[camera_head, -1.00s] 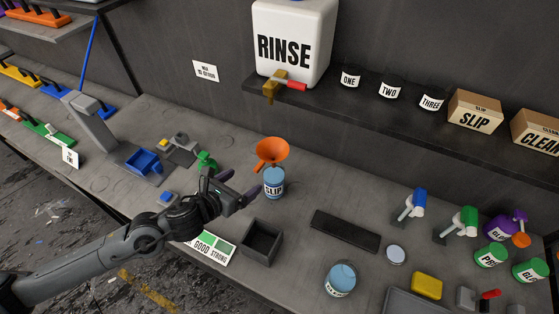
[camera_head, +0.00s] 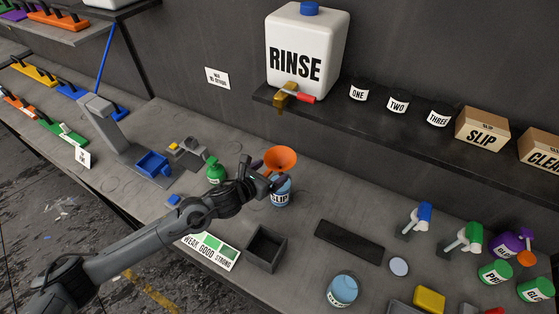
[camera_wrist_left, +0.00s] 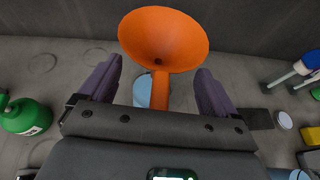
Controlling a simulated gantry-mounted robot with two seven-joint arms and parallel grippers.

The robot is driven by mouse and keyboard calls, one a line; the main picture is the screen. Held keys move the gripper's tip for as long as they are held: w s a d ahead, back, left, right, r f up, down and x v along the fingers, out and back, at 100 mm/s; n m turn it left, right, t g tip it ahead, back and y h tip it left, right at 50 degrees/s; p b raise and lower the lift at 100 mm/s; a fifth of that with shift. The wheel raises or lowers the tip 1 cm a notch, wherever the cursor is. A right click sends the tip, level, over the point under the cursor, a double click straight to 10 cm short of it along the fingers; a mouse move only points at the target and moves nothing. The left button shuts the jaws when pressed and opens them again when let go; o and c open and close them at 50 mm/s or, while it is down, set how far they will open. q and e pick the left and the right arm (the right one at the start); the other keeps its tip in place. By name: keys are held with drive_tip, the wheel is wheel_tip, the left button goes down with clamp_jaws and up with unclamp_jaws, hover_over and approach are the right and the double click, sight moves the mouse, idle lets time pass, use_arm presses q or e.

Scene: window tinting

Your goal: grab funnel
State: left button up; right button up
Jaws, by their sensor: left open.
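The orange funnel (camera_head: 280,158) sits on top of the blue SLIP bottle (camera_head: 281,193) on the workbench. My left gripper (camera_head: 268,181) is at the funnel, its fingers at the height just below the cone. In the left wrist view the funnel (camera_wrist_left: 163,42) has its wide mouth ahead and its orange stem or handle between my two purple fingers. Both fingers stand apart with gaps to the orange part, so the left gripper is open. The bottle (camera_wrist_left: 143,92) is partly hidden behind the funnel. My right gripper is not in view.
A green bottle (camera_head: 215,172) stands left of the gripper. A dark open box (camera_head: 266,247) and a black mat (camera_head: 349,238) lie in front. The RINSE tank (camera_head: 304,50) is on the shelf behind. Several bottles and sprayers stand at the right.

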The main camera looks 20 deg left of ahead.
use_arm(q)
drive_tip(key=shift+w+d+f, duration=0.1)
drive_tip(key=shift+w+f, duration=0.15)
drive_tip(key=shift+w, duration=0.1)
drive_tip(key=shift+c, duration=0.4)
clamp_jaws()
